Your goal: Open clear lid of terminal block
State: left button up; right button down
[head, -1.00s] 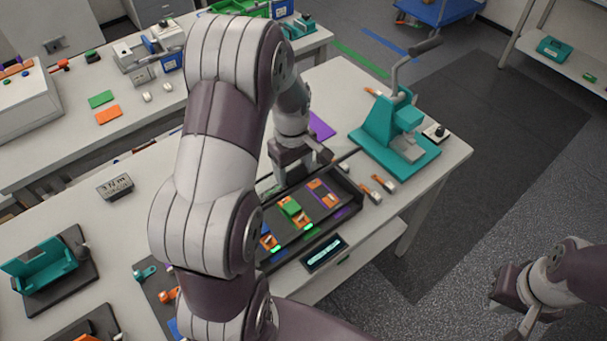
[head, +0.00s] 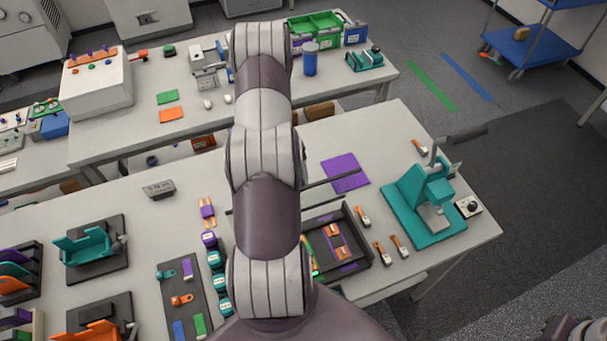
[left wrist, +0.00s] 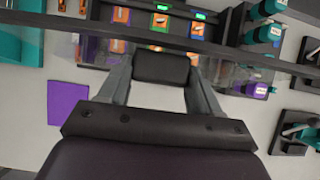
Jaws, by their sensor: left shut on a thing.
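The terminal block is a black tray (head: 366,255) on the near table, with orange and purple cells inside. Its left part is hidden behind my left arm in the head view. Two thin dark bars (head: 335,180) stick out beside my arm above the tray's far side; they look like edges of the raised clear lid. In the left wrist view my left gripper (left wrist: 160,68) is shut on a dark block, seemingly the lid's handle. A long dark lid edge (left wrist: 255,56) crosses that view, with faint see-through panel around it. My right gripper shows only partly at bottom right.
A teal press (head: 425,200) stands right of the tray, with orange-tipped pieces (head: 382,252) between them. A purple mat (head: 345,173) lies behind the tray. Teal fixtures (head: 85,246) and small parts fill the table's left.

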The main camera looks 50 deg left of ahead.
pick_arm(q)
jog(key=shift+f, duration=0.25)
jog(key=shift+s+f, duration=0.1)
